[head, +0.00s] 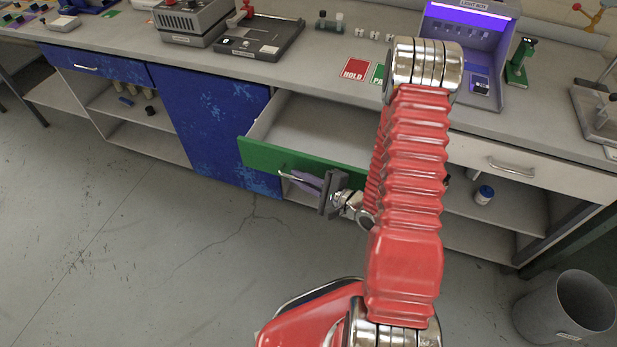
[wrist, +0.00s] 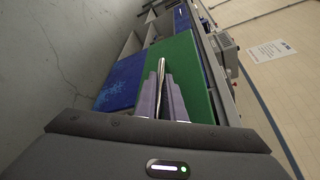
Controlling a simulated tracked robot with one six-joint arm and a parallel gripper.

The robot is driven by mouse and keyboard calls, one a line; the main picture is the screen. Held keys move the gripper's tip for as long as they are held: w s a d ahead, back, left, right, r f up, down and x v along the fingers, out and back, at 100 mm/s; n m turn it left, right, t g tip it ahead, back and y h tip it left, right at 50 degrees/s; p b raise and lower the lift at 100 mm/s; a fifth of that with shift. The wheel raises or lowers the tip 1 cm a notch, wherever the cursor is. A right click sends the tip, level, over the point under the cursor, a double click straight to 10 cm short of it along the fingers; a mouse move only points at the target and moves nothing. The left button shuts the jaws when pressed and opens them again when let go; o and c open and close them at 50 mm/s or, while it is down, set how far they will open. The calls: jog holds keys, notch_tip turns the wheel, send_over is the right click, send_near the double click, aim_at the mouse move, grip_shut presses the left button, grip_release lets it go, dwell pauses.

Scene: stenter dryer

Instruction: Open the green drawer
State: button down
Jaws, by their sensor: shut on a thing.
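The green drawer (head: 262,155) stands pulled out from the bench, and its empty grey inside shows behind the green front. My gripper (head: 303,181) is at the drawer front, shut on the silver bar handle (head: 285,174). In the wrist view, my gripper's two purple-grey fingers (wrist: 163,100) lie on either side of the handle (wrist: 160,71), beside the green front (wrist: 185,70). My red arm hides the right part of the drawer in the head view.
A blue cabinet door (head: 215,125) is left of the drawer, with a blue drawer (head: 95,64) farther left. A white drawer (head: 510,163) is at right. A grey bin (head: 565,310) stands on the floor at bottom right. The floor (head: 190,260) before the drawer is clear.

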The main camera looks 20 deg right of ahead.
jog(key=shift+s+a, duration=0.4)
jog(key=shift+a, duration=0.05)
jog(key=c, duration=2.1)
grip_release()
jog(key=shift+d, duration=0.15)
jog(key=shift+v, duration=6.85)
jog(key=shift+f, duration=0.15)
